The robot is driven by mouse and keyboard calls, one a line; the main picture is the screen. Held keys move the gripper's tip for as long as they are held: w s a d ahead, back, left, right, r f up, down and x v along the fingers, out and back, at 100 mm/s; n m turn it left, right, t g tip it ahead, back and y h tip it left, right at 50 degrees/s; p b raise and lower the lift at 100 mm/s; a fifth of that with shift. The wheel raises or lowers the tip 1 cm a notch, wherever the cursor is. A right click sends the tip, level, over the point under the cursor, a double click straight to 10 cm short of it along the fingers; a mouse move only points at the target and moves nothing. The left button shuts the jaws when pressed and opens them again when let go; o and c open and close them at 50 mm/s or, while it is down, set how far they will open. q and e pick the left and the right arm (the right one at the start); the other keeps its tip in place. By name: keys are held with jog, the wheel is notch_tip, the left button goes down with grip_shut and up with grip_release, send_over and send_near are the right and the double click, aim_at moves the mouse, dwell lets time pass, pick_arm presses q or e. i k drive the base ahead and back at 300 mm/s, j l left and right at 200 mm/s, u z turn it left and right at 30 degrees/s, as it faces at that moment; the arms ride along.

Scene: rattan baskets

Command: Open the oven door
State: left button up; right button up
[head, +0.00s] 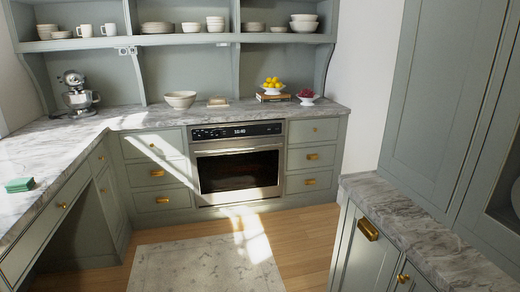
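The oven (238,163) is built into the grey-green cabinets at the back, under the marble counter. Its door (239,173) is closed, with a dark glass window in a steel frame. A handle bar (238,150) runs across the top of the door. Above it is a black control panel (238,131) with a lit clock display. Neither of my grippers shows in the head view.
A marble counter (50,150) runs along the left, and another counter corner (410,225) juts in at the lower right. Wooden floor (305,235) and a pale rug (205,265) lie clear before the oven. Drawers with brass pulls flank it.

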aim_at(199, 153)
jog(key=i, duration=1.75)
